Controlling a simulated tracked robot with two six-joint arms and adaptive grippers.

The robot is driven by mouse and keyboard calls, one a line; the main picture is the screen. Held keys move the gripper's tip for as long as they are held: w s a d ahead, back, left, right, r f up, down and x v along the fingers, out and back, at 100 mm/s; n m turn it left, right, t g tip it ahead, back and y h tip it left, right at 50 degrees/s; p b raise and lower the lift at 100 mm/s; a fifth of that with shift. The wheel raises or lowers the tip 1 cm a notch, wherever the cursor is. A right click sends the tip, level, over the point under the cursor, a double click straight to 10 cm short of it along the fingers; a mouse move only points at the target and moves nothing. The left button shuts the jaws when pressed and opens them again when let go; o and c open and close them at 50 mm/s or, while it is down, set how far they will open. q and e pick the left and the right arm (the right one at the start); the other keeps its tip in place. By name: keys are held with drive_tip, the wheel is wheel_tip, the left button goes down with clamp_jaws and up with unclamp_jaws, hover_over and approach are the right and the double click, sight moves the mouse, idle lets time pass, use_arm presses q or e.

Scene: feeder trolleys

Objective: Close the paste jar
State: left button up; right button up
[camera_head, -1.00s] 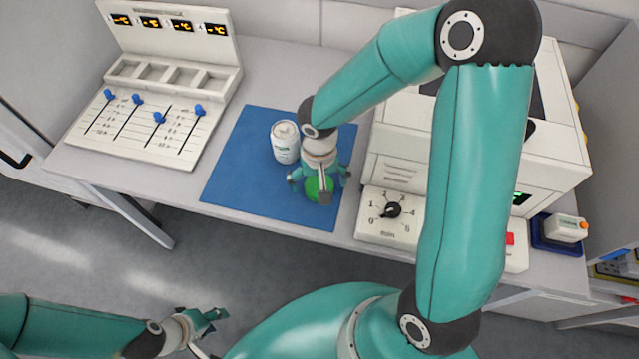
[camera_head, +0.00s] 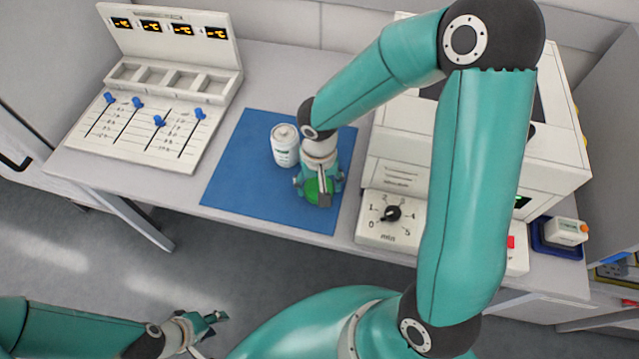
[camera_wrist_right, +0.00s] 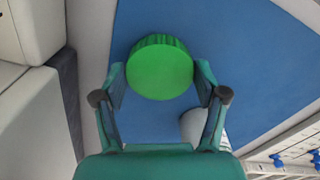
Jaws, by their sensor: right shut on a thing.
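The white paste jar (camera_head: 285,146) stands upright on the blue mat (camera_head: 236,160); its top looks pale, with no green lid on it. The round green lid (camera_head: 316,190) is on the mat's right part, near the front. My right gripper (camera_head: 319,187) points down over it, its fingers shut on the lid's sides. In the right wrist view the lid (camera_wrist_right: 160,67) sits between the fingertips, and part of the jar (camera_wrist_right: 193,127) shows behind a finger. I cannot tell whether the lid touches the mat. My left gripper (camera_head: 210,334) is open and empty, low in front of the bench.
A white slider panel (camera_head: 140,125) with blue knobs stands left of the mat. A white machine with a dial (camera_head: 392,213) stands close on the right. A small device on a blue base (camera_head: 560,232) is at the far right. The mat's left part is clear.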

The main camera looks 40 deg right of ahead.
sight(318, 187)
wheel_tip(318, 187, up, 20)
drive_tip(key=p, duration=0.1)
drive_tip(key=shift+f, duration=0.15)
idle(0.4)
